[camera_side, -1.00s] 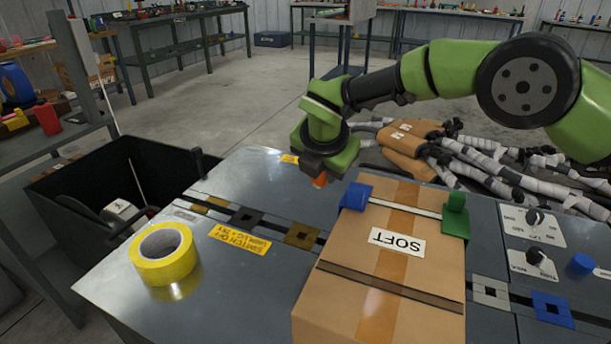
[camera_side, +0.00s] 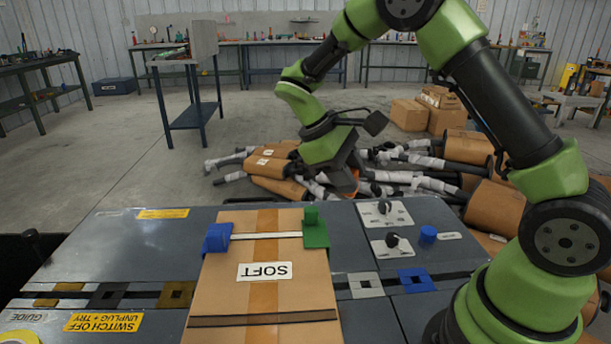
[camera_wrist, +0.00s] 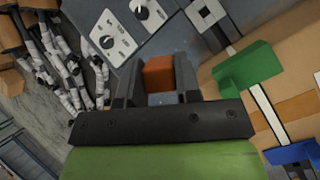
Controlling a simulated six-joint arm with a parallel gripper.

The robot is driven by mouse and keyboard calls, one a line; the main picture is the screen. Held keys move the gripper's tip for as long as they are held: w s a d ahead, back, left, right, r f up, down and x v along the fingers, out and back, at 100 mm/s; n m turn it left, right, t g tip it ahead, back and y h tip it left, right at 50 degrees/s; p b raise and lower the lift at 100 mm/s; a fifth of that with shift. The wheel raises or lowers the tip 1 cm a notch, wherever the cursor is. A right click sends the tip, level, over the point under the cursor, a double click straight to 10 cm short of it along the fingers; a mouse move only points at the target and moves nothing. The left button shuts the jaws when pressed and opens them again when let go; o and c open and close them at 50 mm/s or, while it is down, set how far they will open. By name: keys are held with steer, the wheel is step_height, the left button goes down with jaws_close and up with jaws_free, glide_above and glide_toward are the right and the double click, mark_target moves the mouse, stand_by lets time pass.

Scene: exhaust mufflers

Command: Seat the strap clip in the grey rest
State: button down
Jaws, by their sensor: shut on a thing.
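The strap clip shows as an orange block (camera_wrist: 158,76) between the two dark fingers of my gripper (camera_wrist: 157,82) in the wrist view; my gripper is shut on it. In the side view my gripper (camera_side: 343,188) is in the air beyond the bench's far edge, right of the carton's middle. Only a little of the orange clip shows there. The grey rest (camera_side: 354,287) is a pale square plate with a dark square hole, right of the carton. It also shows at the top of the wrist view (camera_wrist: 203,20), apart from the clip.
A carton (camera_side: 220,300) marked SOFT stands on the bench, with a blue block (camera_side: 217,238) and a green block (camera_side: 315,230) at its white strap. A blue rest (camera_side: 417,280) lies right of the grey one. Knob panels (camera_side: 386,214) lie behind. Wrapped mufflers (camera_side: 285,185) lie beyond.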

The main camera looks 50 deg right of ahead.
steer(key=shift+s+d+f+m+g+y, duration=0.15)
steer(key=shift+s+d+m+y, duration=0.1)
steer(key=shift+s+m, duration=0.2)
steer(key=shift+s+d+m+g+y, duration=0.15)
steer(key=shift+s+m+y, duration=0.1)
steer(key=shift+s+m, duration=0.15)
steer(key=s+a+f+m+t+y, duration=0.1)
steer(key=s+a+f+m+y, duration=0.1)
steer(key=s+f+m+y, duration=0.3)
steer(key=shift+a+f+m+t+y, duration=0.3)
steer(key=shift+f+m+y, duration=0.7)
steer(key=shift+f+m, duration=1.05)
steer(key=shift+f, duration=2.8)
steer(key=shift+f, duration=0.4)
steer(key=c, duration=0.7)
jaws_free()
steer(key=shift+c, duration=0.2)
